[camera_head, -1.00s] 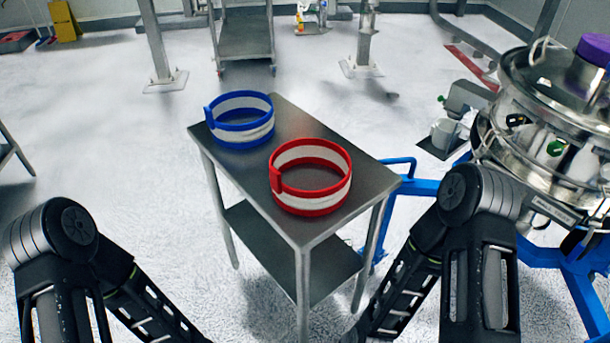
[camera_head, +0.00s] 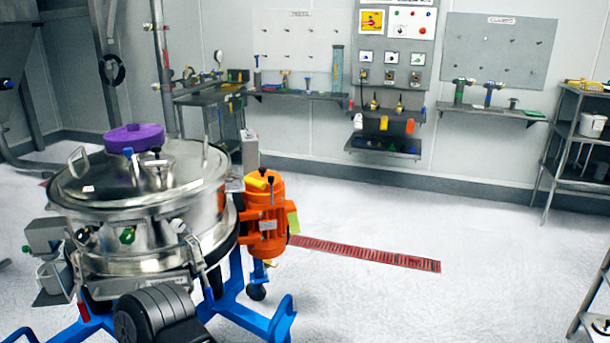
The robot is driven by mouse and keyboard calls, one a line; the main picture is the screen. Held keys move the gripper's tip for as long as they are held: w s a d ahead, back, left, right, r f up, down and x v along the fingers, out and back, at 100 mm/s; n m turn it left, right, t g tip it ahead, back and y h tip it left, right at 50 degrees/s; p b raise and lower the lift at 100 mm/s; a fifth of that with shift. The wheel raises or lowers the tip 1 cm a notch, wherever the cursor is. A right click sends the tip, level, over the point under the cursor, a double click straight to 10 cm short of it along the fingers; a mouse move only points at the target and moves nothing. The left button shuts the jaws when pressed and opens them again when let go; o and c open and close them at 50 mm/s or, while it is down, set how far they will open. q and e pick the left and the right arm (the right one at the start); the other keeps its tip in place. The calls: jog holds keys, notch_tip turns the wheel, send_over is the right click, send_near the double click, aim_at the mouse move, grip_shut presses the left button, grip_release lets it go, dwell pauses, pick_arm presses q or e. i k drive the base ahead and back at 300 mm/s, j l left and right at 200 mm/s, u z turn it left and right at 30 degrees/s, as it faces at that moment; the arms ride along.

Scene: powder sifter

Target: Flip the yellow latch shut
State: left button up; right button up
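The steel powder sifter (camera_head: 160,205) stands at the left, with a purple cap (camera_head: 135,138) on its lid. A metal clamp (camera_head: 192,250) hangs on its near right side; its colour is not yellow. A small yellow part (camera_head: 257,182) sits atop the orange motor (camera_head: 266,225) to the sifter's right. I cannot tell whether it is the yellow latch, nor whether it is open or shut. A black joint of my arm (camera_head: 150,312) shows at the bottom left, in front of the sifter's blue frame (camera_head: 240,310). Neither gripper is in view.
A red floor grate (camera_head: 365,253) runs right of the sifter, with open floor around it. Tool shelves and panels line the back wall. A metal rack (camera_head: 565,150) stands at the right, and another metal stand shows at the lower right edge.

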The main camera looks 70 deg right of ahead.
aim_at(248, 180)
jog(key=k+l+z, duration=0.15)
jog(key=l, duration=0.25)
jog(key=k+l+z, duration=0.1)
jog(key=l, duration=0.3)
jog(key=k+l+z, duration=0.15)
jog(key=k+l, duration=0.15)
jog(key=l, duration=0.15)
jog(key=k+l+z, duration=0.15)
jog(key=l, duration=0.25)
jog(key=k+l+z, duration=0.1)
jog(key=l, duration=0.35)
jog(key=k+l+z, duration=0.15)
jog(key=l, duration=0.35)
jog(key=i+j+z, duration=0.3)
jog(key=z, duration=0.15)
jog(key=i+j+z, duration=0.5)
